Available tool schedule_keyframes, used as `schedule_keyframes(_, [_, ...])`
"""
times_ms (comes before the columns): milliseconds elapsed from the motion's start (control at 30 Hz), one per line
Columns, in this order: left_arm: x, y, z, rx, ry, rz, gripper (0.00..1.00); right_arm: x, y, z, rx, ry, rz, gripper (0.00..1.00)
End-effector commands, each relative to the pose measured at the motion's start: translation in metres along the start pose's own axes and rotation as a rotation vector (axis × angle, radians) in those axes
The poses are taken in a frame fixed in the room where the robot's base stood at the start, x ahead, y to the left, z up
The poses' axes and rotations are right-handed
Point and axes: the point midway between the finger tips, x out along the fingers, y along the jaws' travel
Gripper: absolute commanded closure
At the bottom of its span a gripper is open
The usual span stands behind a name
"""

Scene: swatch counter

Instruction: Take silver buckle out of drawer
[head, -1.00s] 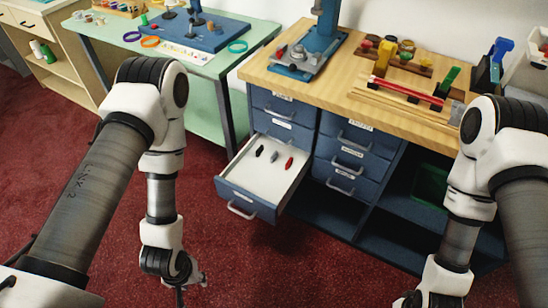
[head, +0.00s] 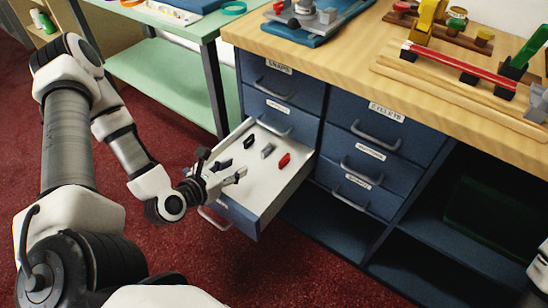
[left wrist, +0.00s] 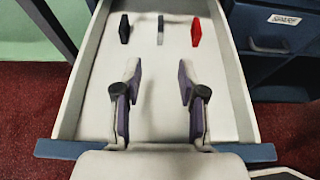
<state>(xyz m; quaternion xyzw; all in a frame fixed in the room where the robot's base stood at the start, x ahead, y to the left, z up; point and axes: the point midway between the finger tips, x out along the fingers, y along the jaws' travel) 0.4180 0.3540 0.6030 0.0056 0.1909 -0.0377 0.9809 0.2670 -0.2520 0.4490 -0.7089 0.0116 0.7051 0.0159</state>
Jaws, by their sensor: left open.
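The drawer (head: 277,185) is pulled out of the blue cabinet and holds three small buckles in a row. The silver buckle (head: 267,151) is the grey one in the middle, between a black one (head: 250,142) and a red one (head: 284,160). In the left wrist view the silver buckle (left wrist: 160,30) stands straight ahead, beyond my fingertips. My left gripper (head: 238,172) is open and empty over the front part of the drawer; its two fingers (left wrist: 160,85) point toward the silver buckle without touching it. My right gripper is not in view.
The wooden counter (head: 340,55) is above the drawer, with a blue-based press (head: 310,20) and a red-barred jig (head: 445,60) on it. Closed drawers (head: 370,145) are to the right. A green table (head: 170,75) stands at the left. Red carpet lies in front.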

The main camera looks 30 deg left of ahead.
Motion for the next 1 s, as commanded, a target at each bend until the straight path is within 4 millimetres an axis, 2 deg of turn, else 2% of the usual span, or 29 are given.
schedule_keyframes(33, [0.010, 0.000, -0.005, 0.003, -0.006, -0.001, 0.59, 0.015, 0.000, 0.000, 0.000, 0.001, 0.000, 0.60])
schedule_keyframes(100, [0.023, 0.000, -0.008, 0.004, -0.007, -0.001, 0.59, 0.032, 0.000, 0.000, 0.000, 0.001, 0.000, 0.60])
schedule_keyframes(200, [0.039, -0.001, -0.008, 0.004, -0.006, -0.002, 0.59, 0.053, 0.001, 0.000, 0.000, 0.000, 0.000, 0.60])
schedule_keyframes(300, [0.054, -0.001, -0.006, 0.009, -0.002, -0.003, 0.59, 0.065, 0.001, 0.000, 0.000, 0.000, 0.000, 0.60])
schedule_keyframes(467, [0.068, -0.001, -0.002, 0.007, 0.002, -0.003, 0.59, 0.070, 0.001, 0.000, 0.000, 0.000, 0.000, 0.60])
schedule_keyframes(700, [0.107, -0.002, -0.001, 0.009, 0.002, -0.002, 0.59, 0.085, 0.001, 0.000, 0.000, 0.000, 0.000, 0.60])
schedule_keyframes(800, [0.113, -0.002, 0.001, 0.005, 0.002, -0.002, 0.59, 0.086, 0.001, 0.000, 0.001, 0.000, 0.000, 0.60])
schedule_keyframes(967, [0.113, -0.001, 0.002, 0.003, 0.003, -0.001, 0.59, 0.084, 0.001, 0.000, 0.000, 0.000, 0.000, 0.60])
schedule_keyframes(1000, [0.113, -0.001, 0.002, 0.003, 0.003, -0.001, 0.70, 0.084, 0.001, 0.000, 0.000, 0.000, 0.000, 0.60])
